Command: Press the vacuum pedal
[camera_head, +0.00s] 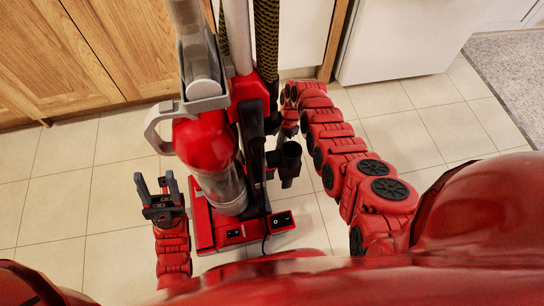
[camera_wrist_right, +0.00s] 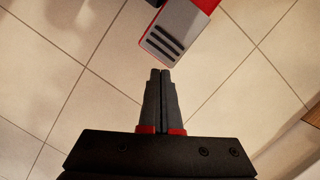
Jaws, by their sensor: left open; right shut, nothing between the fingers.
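The red upright vacuum (camera_head: 204,147) stands on the tiles in the middle of the head view. Its red base carries a small dark rocker-like piece (camera_head: 282,221) at the right and another dark piece (camera_head: 234,233) at the left. In the right wrist view, a grey pad with three black bars (camera_wrist_right: 172,32) sits on a red part, just beyond my right fingertips. I cannot tell surely whether it is the pedal. My right gripper (camera_wrist_right: 160,73) is shut and empty, apart from the pad. My left gripper (camera_head: 159,184) is open and empty, left of the vacuum.
Wooden cabinets (camera_head: 80,50) stand behind on the left. A white appliance (camera_head: 400,35) stands at the back right, with a grey rug (camera_head: 513,75) beyond it. A black cord lies by the vacuum's base. The tiled floor (camera_head: 60,190) at the left is clear.

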